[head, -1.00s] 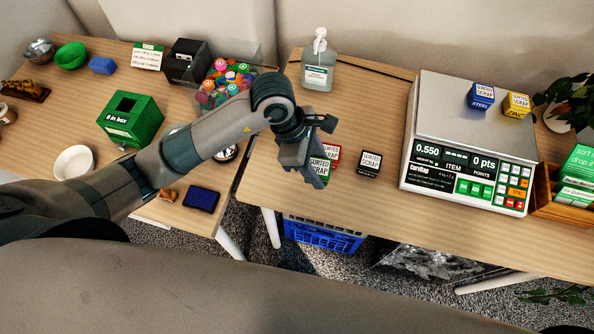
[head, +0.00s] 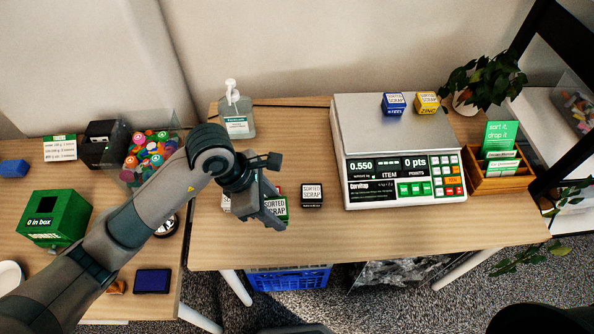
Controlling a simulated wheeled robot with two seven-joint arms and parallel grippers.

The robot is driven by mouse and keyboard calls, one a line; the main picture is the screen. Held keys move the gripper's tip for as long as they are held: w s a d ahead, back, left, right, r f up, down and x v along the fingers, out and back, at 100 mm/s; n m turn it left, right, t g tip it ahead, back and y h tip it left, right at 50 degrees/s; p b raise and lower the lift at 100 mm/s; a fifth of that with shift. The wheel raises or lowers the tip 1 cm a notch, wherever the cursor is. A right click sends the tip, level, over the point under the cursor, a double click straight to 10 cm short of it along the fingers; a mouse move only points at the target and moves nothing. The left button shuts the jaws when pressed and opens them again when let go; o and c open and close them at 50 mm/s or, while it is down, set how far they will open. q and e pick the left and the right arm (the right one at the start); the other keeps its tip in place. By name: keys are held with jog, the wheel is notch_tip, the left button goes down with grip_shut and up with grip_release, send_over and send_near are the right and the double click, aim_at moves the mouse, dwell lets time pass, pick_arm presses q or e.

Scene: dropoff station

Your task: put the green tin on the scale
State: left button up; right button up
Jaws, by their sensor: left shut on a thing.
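The green tin (head: 276,208), with a white "sorted scrap" label, is in the jaws of my left gripper (head: 272,212), partly hidden by the fingers. The gripper is shut on it at the front middle of the right table. I cannot tell whether the tin is clear of the tabletop. The scale (head: 390,130) stands to the right, with a grey plate and a display reading 0.550. A blue steel tin (head: 393,104) and a yellow zinc tin (head: 427,103) sit at the back right of its plate. My right gripper is out of view.
A black tin (head: 312,195) stands between gripper and scale. A red tin (head: 278,188) shows partly behind the gripper; a pale labelled item (head: 226,203) shows left of it. A sanitizer bottle (head: 238,115) stands behind. The scale plate's front and left are bare.

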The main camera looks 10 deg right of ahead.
pick_arm(q)
jog(key=shift+w+a+r+m, duration=0.15)
jog(key=shift+a+m, duration=0.35)
jog(key=shift+m, duration=0.1)
jog(key=w+a+r+m+g+y, duration=0.1)
jog(key=a+r+m+g+y, duration=0.1)
jog(key=a+r+m, duration=0.3)
jog(key=a+r+m+g+y, duration=0.2)
jog(key=a+r+m, duration=0.4)
jog(key=a+m, duration=0.5)
jog(key=shift+w+a+r+m+g, duration=0.15)
jog(key=shift+w+a+m+g, duration=0.2)
jog(key=shift+a, duration=0.8)
